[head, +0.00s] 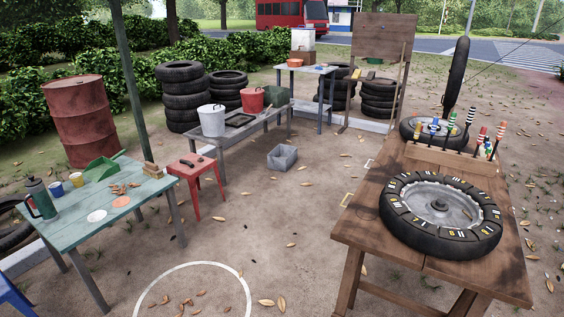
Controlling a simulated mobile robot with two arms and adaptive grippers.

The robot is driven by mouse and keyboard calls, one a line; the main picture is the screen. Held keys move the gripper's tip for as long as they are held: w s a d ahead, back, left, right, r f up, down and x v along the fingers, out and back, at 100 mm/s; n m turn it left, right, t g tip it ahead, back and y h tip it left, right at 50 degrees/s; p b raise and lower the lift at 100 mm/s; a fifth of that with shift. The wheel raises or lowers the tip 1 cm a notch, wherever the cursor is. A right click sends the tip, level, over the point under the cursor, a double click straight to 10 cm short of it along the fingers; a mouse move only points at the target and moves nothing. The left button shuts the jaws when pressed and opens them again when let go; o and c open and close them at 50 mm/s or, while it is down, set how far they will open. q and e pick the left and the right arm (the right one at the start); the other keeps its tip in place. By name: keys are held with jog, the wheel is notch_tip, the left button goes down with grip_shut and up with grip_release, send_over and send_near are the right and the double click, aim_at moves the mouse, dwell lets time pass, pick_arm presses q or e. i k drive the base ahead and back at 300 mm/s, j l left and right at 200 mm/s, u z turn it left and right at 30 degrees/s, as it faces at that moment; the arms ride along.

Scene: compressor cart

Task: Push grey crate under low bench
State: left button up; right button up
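The grey crate (282,157) sits upright on the dirt ground near the middle of the head view. It looks open-topped and small. The low bench (228,136) is a long grey bench behind and to the left of the crate, running from near left to far right. The crate stands apart from it, out in front of its long side. Ground shows beneath the bench between its legs. Neither of my grippers is in view.
On the bench stand a white bucket (211,121), a black tray (240,120), a red bucket (250,99) and a green bin (276,97). A red stool (196,165) is at its near end. A wooden table (360,215) stands right. Ground around the crate is clear.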

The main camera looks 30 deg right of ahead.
aim_at(283, 157)
jog(key=i+l+z, duration=0.1)
jog(key=i, duration=1.65)
jog(key=i+z, duration=0.35)
jog(key=i, duration=0.15)
jog(key=i+j+z, duration=0.15)
jog(key=i+z, duration=0.25)
jog(key=i+l+z, duration=0.15)
jog(key=i+z, duration=0.2)
jog(key=i, duration=0.15)
jog(key=i+z, duration=0.35)
jog(key=i, duration=0.15)
jog(key=i+z, duration=0.4)
jog(key=i+u, duration=0.15)
jog(key=i, duration=0.5)
jog(key=i+l+u, duration=0.1)
jog(key=i, duration=0.55)
jog(key=i+l+u, duration=0.15)
jog(key=i, duration=0.45)
